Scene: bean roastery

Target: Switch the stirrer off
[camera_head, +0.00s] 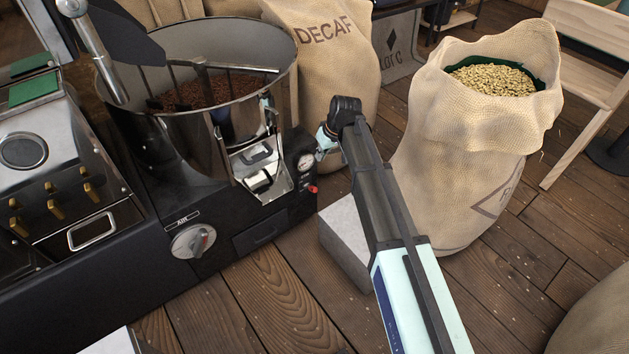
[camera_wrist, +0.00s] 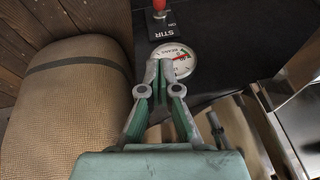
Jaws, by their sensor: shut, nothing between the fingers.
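The stirrer switch, a red lever (camera_wrist: 159,6), shows at the top edge of the wrist view beside a "STIR" label on a black panel; its upper part is cut off, and I cannot tell its position. It also shows as a small red spot on the roaster's front right corner in the head view (camera_head: 313,189). My gripper (camera_wrist: 160,66) is shut and empty. Its fingertips overlap a round dial gauge (camera_wrist: 182,60) in the wrist view, below the switch and apart from it. The stirrer arms (camera_head: 222,69) stand in the steel drum over brown beans; motion cannot be told.
A rotary AIR knob (camera_head: 193,241) is on the roaster front at lower left. A DECAF sack (camera_head: 325,40) stands behind my arm, and an open sack of pale beans (camera_head: 465,125) to its right. A grey block (camera_head: 345,240) stands on the floor beside my arm.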

